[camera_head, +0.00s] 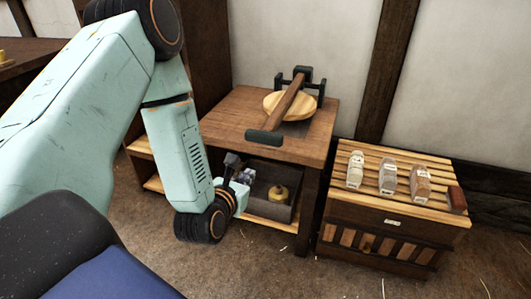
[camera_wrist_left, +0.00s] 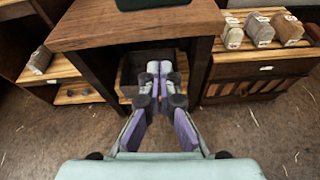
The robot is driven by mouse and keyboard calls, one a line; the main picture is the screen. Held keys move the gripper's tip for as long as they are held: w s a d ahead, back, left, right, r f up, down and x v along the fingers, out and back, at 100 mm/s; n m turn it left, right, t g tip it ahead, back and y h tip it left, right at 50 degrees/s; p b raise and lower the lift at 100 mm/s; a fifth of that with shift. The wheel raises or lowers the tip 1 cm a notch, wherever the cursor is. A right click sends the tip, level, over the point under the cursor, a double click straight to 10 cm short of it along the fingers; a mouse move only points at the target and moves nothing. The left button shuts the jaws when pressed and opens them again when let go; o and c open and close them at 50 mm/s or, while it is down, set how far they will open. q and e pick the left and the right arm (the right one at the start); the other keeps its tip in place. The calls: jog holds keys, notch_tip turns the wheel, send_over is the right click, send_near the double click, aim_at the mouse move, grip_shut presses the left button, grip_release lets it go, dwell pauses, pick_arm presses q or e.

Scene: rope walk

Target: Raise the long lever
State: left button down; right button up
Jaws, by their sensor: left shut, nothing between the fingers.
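The long lever (camera_head: 290,104) is a wooden bar hinged in a black bracket (camera_head: 300,80) at the back of a wooden table. It lies low over a round wooden disc (camera_head: 290,103), and its dark grip (camera_head: 264,137) reaches the table's front edge. In the left wrist view the dark grip (camera_wrist_left: 152,4) shows at the top edge, beyond the fingers. My left gripper (camera_head: 234,166) is shut and empty, below and in front of the tabletop, apart from the lever. It also shows in the wrist view (camera_wrist_left: 160,70). My right gripper is not in view.
Under the table (camera_head: 225,118), a grey open bin (camera_head: 281,211) on a low shelf holds a yellowish round object (camera_head: 278,194). To the right, a slatted cabinet (camera_head: 345,205) carries several labelled blocks (camera_head: 389,179). Straw-strewn floor in front is free.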

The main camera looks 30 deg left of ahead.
pick_arm(q)
jog(key=shift+a+n, duration=0.1)
jog(key=shift+n, duration=0.4)
jog(key=b+x, duration=0.3)
jog(key=x, duration=0.7)
notch_tip(320, 180, up, 4)
jog(key=shift+f, duration=0.1)
